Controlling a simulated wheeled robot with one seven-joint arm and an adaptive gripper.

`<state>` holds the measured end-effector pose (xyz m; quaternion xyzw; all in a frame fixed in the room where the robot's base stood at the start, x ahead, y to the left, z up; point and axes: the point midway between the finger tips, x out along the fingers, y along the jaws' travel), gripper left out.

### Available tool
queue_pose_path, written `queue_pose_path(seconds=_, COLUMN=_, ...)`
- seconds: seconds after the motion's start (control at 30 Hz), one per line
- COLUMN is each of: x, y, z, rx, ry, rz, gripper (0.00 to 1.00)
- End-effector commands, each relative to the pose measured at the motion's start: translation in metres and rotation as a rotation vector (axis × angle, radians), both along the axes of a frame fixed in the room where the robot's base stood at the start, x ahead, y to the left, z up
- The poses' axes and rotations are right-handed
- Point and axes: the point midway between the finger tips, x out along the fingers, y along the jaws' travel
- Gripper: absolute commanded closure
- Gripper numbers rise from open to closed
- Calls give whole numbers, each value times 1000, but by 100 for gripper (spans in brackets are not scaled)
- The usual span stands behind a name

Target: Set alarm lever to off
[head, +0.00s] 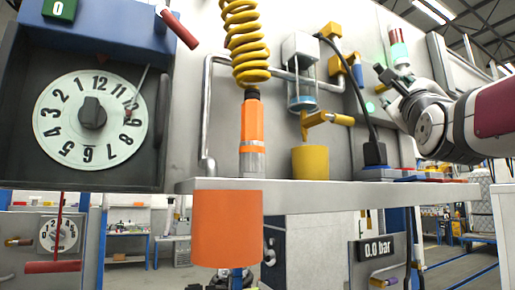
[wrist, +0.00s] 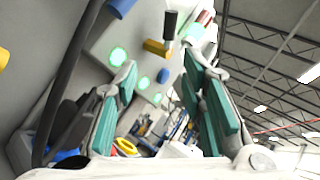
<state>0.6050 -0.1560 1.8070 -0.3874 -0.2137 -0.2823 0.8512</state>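My gripper (head: 388,82) is raised at the upper right in the head view, near the grey wall panel. In the wrist view my gripper (wrist: 160,72) has its two teal-padded fingers apart with nothing between them. Beyond the fingertips, a small black handle (wrist: 170,24) stands out from the panel near a yellow bar (wrist: 155,47). I cannot tell for sure which part is the alarm lever. In the head view my gripper hides part of this area. A red, white and green light tower (head: 398,46) stands just above my gripper.
Several round green lights (wrist: 118,57) glow on the panel. A black cable (head: 350,85) hangs beside it. A grey shelf (head: 330,192) carries a yellow cup (head: 310,162). A dial (head: 90,120), a red-handled lever (head: 180,30) and an orange cylinder (head: 228,228) are farther left.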

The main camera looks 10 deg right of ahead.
Motion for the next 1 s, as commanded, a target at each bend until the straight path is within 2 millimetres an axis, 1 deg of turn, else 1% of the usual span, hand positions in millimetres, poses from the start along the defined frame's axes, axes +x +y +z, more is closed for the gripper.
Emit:
queue_pose_path(seconds=0.1, x=-2, y=-6, z=12, rx=42, ry=-75, rz=24, gripper=63)
queue_pose_path(seconds=0.2, x=-1, y=-8, z=18, rx=50, ry=-90, rz=29, gripper=63)
queue_pose_path(seconds=0.3, x=5, y=-11, z=25, rx=50, ry=-89, rz=29, gripper=63)
queue_pose_path(seconds=0.8, x=60, y=-36, z=73, rx=49, ry=-85, rz=29, gripper=63)
queue_pose_path(seconds=1.0, x=79, y=-45, z=90, rx=48, ry=-86, rz=28, gripper=63)
